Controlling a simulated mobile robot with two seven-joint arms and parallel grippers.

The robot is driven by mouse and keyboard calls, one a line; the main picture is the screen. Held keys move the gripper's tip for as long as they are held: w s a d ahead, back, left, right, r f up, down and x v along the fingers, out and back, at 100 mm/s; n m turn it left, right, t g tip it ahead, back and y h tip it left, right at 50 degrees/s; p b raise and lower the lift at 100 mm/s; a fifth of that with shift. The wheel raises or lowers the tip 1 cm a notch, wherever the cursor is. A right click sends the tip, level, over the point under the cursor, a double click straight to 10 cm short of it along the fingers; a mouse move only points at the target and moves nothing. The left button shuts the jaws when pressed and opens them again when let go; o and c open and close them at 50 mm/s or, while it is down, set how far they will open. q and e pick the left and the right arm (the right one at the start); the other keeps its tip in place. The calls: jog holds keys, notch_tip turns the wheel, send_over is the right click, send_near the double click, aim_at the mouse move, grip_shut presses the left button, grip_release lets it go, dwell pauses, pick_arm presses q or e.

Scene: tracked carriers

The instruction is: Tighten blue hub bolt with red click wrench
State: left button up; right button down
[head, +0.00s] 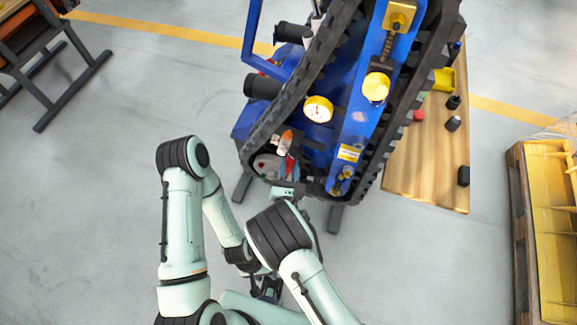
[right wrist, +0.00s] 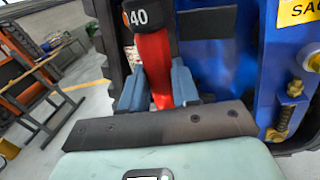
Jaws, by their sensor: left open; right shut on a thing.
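The red click wrench (right wrist: 154,68) stands upright between the fingers of my right gripper (right wrist: 158,92), which is shut on it. Its black end above the fingers carries a white "40". In the head view the red wrench (head: 292,164) is small and partly hidden at the lower end of the blue tracked carrier (head: 318,140), beside a greyish round hub (head: 266,165). I cannot make out the blue hub bolt in either view, nor whether the wrench touches anything. My left gripper (head: 267,290) is open and empty, low in the head view, apart from the carrier.
A black rubber track (head: 288,112) runs around the carrier. A wooden table (head: 425,170) with small black, red and yellow items stands on the right. A yellow-lined crate (head: 550,215) is at far right. A dark-legged bench (head: 55,60) is at upper left. The left floor is clear.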

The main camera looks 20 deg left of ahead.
jog(key=shift+d+f+m+b, duration=0.15)
jog(key=shift+d+m+b, duration=0.45)
jog(key=shift+d, duration=0.15)
jog(key=shift+d+f+m, duration=0.15)
jog(key=shift+d+m, duration=0.15)
jog(key=shift+d, duration=0.05)
jog(key=shift+a, duration=0.1)
jog(key=shift+a, duration=0.25)
jog(key=shift+s, duration=0.1)
jog(key=shift+s+a, duration=0.1)
jog(key=shift+s, duration=1.6)
